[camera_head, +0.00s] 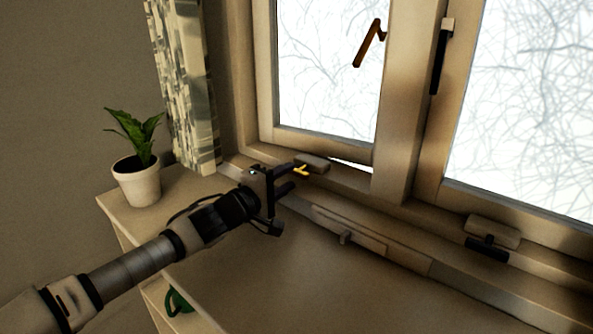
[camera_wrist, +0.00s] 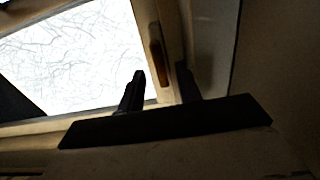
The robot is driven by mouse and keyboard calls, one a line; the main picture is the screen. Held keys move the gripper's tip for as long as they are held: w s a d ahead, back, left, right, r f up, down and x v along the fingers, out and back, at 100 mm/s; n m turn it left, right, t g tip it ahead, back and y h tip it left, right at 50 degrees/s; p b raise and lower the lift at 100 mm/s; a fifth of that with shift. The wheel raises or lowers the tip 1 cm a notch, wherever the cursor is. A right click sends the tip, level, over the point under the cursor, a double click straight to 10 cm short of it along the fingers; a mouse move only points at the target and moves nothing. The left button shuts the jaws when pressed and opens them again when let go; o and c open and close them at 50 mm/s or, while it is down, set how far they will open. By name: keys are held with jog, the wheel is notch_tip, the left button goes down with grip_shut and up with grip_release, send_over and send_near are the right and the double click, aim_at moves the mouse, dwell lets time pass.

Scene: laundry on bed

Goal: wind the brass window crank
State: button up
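A small yellow brass crank (camera_head: 301,170) sits at a beige housing (camera_head: 313,163) on the bottom frame of the left window. My gripper (camera_head: 291,178) is just left of the crank, its two dark fingers apart and pointing at it. The head view does not show clearly whether a finger touches it. In the wrist view my gripper (camera_wrist: 160,82) also has its fingers apart. A brownish piece (camera_wrist: 157,58) shows beyond and between them, too dark to name. The left window (camera_head: 325,70) has a thin bright slit along its bottom edge.
A brown handle (camera_head: 370,45) is on the left window. The right window has a dark crank (camera_head: 487,248) and a black handle (camera_head: 438,62). A potted plant (camera_head: 137,180) stands on the cabinet, left of my arm, near a patterned curtain (camera_head: 186,90). The cabinet top at front is clear.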

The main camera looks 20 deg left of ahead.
aim_at(294, 174)
jog(key=shift+x, duration=2)
jog(key=shift+c, duration=0.3)
grip_shut()
